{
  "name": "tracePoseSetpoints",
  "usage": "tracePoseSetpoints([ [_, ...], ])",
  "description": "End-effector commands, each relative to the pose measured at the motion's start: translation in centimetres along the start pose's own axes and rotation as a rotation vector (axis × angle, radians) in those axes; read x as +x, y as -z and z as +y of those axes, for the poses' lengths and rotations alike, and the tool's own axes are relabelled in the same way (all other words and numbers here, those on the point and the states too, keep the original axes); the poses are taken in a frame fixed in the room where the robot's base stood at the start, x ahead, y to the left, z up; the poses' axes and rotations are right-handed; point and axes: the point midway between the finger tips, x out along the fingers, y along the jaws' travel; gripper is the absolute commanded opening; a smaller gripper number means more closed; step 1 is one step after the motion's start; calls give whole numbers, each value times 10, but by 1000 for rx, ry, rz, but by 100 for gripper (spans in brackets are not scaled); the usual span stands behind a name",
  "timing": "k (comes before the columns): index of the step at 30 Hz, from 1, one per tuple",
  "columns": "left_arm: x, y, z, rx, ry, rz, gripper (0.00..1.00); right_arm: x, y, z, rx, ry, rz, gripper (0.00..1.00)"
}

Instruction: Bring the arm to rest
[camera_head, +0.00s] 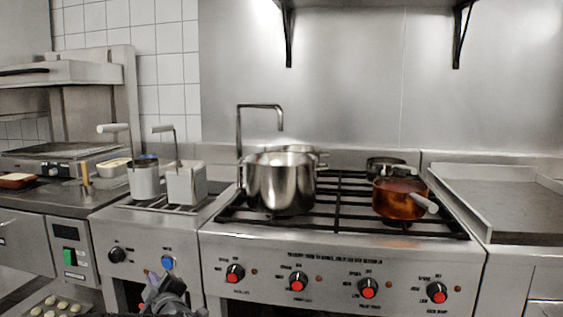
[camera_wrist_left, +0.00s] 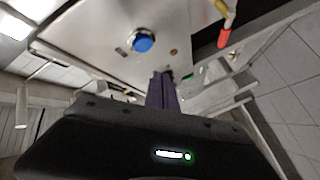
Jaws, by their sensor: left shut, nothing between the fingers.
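My left gripper (camera_head: 163,284) shows at the bottom of the head view, in front of the fryer panel and a little below its blue knob. Its fingers are shut with nothing between them. In the left wrist view the closed purple-grey fingers (camera_wrist_left: 163,88) point toward the steel front panel, with the blue knob (camera_wrist_left: 143,41) beyond them. The gap between fingers and panel cannot be judged exactly. My right gripper is not in view.
A stove (camera_head: 340,250) with red knobs carries a large steel pot (camera_head: 280,185) and a copper pan (camera_head: 399,200). Two fryer baskets (camera_head: 186,184) stand left of it. A tray with several pale round pieces (camera_head: 55,305) is at lower left.

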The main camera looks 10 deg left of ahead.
Motion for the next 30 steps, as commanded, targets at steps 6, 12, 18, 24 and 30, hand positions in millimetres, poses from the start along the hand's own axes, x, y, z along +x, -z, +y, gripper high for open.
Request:
tracePoseSetpoints([
  [6,-10,7,-7,0,0,0,0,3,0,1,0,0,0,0],
  [12,-10,7,-7,0,0,0,0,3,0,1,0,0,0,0],
  [18,-10,4,-7,2,-1,-11,0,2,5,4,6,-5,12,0],
  [24,-28,-62,-12,121,-69,-222,0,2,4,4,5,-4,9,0],
  [30,-88,-182,-66,326,-109,-558,0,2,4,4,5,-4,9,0],
])
